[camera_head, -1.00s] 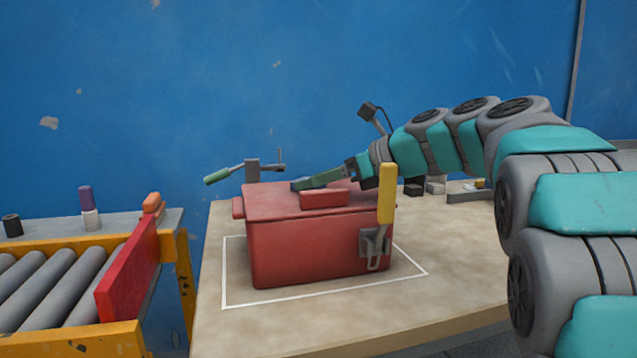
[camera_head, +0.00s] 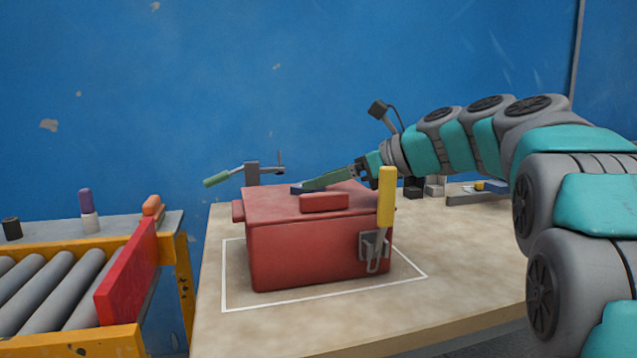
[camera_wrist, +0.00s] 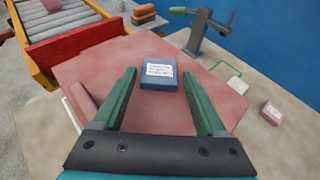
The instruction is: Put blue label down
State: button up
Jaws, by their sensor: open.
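The blue label (camera_wrist: 158,74) is a small blue block with a white printed face. It lies flat on the lid of the red mould box (camera_head: 318,235). In the head view the blue label (camera_head: 297,189) shows only as a small dark-blue edge by the fingertips. My gripper (camera_wrist: 165,75) is open, its two green fingers apart with nothing between them. The label sits just beyond the fingertips, clear of both in the wrist view. In the head view my gripper (camera_head: 305,187) is low over the lid from the right.
A yellow-handled clamp (camera_head: 386,195) stands at the box's front right. A green-handled toggle clamp (camera_head: 217,179) is behind it. A roller conveyor (camera_head: 40,290) with a red end plate stands left. A small pink block (camera_wrist: 271,112) lies on the table. The table front is clear.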

jog(key=v, duration=0.9)
jog(key=shift+d+r+p, duration=0.1)
jog(key=shift+p, duration=0.3)
jog(key=shift+s+d+r, duration=0.1)
jog(key=shift+s+d, duration=0.1)
jog(key=shift+d, duration=0.15)
jog(key=shift+d, duration=0.1)
